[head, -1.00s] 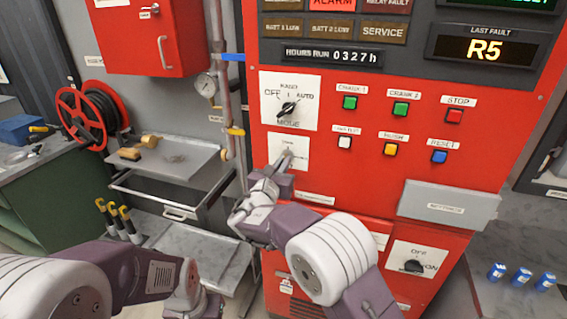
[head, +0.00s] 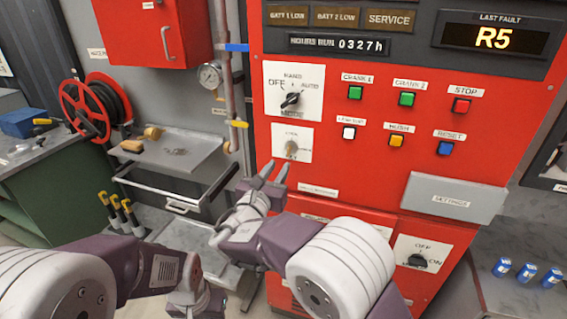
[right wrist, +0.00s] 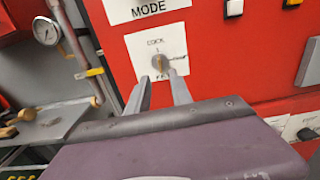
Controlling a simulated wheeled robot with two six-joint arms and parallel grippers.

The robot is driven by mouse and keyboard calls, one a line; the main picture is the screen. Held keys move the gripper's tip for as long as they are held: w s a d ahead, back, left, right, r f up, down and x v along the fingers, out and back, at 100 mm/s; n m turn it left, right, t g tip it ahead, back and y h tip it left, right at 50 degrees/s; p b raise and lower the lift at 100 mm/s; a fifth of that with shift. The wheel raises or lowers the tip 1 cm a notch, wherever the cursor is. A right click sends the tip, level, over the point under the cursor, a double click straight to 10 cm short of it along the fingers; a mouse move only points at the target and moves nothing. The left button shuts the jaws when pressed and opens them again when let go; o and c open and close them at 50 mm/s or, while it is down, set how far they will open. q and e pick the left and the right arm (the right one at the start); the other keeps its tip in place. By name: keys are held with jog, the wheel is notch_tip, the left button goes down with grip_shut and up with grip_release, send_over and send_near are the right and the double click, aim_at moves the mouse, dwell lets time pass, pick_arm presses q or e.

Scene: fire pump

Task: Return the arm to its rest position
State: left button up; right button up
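My right gripper (head: 275,170) is open and empty, in front of the red panel (head: 330,185) and just below the small lock switch (head: 291,148). In the right wrist view its two fingers (right wrist: 157,92) stand apart, with the lock switch (right wrist: 160,63) beyond and between their tips. No contact shows. My left arm comes in at the lower left. Its hand end (head: 205,302) is cut by the bottom edge, and its fingers do not show.
The mode knob (head: 290,100) and several push buttons are above and right. A grey settings box (head: 455,198) juts from the panel. A tray shelf (head: 185,150), pipe with gauge (head: 210,74) and hose reel (head: 88,108) are left. Blue cans (head: 527,273) stand at right.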

jog(key=shift+s+a, duration=0.15)
jog(key=shift+s, duration=0.35)
